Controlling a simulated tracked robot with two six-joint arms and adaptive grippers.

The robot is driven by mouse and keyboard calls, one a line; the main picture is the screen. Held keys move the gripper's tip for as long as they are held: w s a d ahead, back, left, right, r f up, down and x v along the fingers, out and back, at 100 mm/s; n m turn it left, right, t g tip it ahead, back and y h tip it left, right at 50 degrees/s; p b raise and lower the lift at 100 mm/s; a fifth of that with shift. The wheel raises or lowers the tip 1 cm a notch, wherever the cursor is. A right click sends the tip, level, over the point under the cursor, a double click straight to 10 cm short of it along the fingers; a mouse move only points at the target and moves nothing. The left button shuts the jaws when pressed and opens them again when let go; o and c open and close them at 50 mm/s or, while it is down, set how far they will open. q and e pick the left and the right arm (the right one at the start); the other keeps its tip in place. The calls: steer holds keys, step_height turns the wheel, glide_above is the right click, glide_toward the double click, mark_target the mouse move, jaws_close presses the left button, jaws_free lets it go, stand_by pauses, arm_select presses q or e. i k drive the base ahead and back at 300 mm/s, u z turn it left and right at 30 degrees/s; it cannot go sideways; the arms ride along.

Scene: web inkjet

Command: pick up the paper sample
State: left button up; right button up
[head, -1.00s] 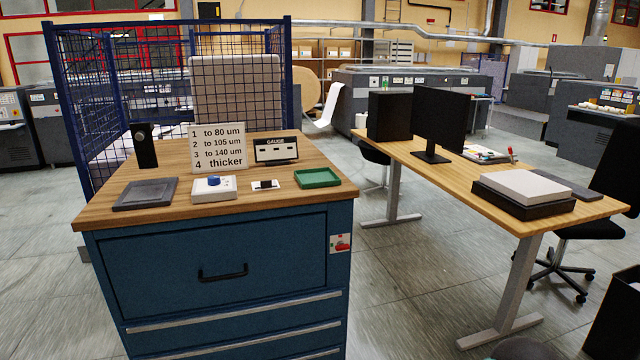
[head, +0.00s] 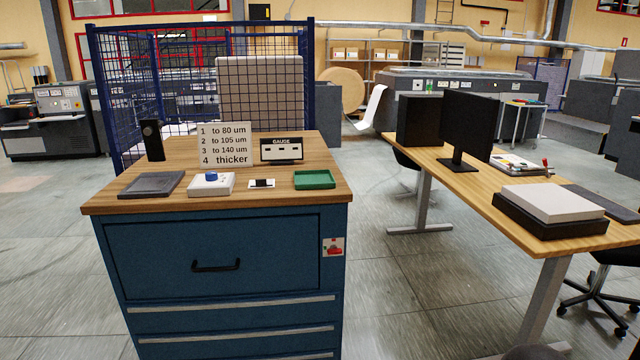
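A small white paper sample with a black piece across it (head: 262,183) seems to lie flat on the wooden top of the blue drawer cabinet (head: 165,192). It sits between a white device with a blue knob (head: 212,186) and a green tray (head: 315,180). Behind it stand a gauge box (head: 281,150) and a sign listing thickness ranges (head: 224,145). Neither of my grippers is in the head view.
A dark grey flat tray (head: 151,185) and a black upright device (head: 152,140) are on the cabinet's left. A blue mesh cage (head: 130,90) stands behind. A desk (head: 470,190) with a monitor (head: 467,127) is at right. Floor lies open between them.

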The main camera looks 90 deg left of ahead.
mark_target(261, 183)
steer(key=z, duration=1.9)
steer(key=i, duration=0.1)
steer(key=u, duration=3.1)
steer(key=i, duration=0.25)
steer(key=u, duration=2.35)
steer(key=k, duration=0.45)
steer(key=u, duration=0.35)
steer(key=i, duration=1.6)
steer(key=z, duration=0.4)
